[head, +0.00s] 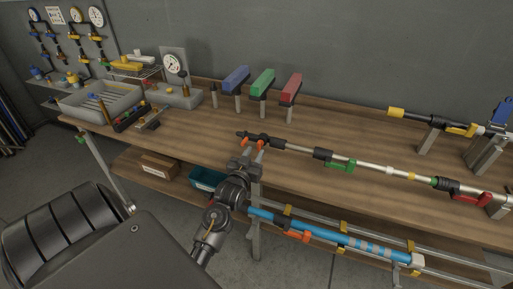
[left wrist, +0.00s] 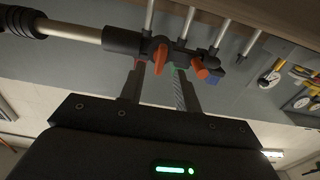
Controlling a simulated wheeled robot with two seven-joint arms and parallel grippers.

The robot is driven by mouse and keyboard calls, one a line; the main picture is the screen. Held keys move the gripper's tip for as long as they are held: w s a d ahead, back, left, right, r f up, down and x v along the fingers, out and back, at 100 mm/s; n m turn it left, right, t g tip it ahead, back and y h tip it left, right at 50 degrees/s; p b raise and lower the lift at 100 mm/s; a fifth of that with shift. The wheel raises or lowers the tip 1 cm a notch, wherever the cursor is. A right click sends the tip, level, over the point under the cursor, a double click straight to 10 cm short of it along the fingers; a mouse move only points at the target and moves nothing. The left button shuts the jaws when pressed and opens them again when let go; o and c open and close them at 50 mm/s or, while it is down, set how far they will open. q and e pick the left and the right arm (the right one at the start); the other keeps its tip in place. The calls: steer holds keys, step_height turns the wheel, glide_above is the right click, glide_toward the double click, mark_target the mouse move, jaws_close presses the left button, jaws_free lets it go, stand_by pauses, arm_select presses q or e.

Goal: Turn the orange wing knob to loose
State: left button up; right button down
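The orange wing knob (head: 261,144) is on the black fitting at the left end of a long silver pole above the bench. Its orange parts show at two spots in the left wrist view, one between my finger ends (left wrist: 160,58) and one to their right (left wrist: 200,69). My left gripper (head: 253,150) reaches up to this fitting from the front edge of the bench. In the left wrist view its fingers (left wrist: 157,70) stand apart, with a clear gap between them. Whether they touch the knob I cannot tell. My right gripper is not in view.
The pole (head: 385,170) runs right, with a green lever (head: 341,165) and a red lever (head: 471,199). A blue pole (head: 340,239) with another orange part (head: 298,236) lies below the bench edge. Blue, green and red blocks (head: 263,82) stand on posts behind.

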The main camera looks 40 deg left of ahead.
mark_target(260, 145)
arm_select(q)
steer(key=shift+x, duration=1.45)
steer(key=shift+c, duration=0.2)
jaws_close()
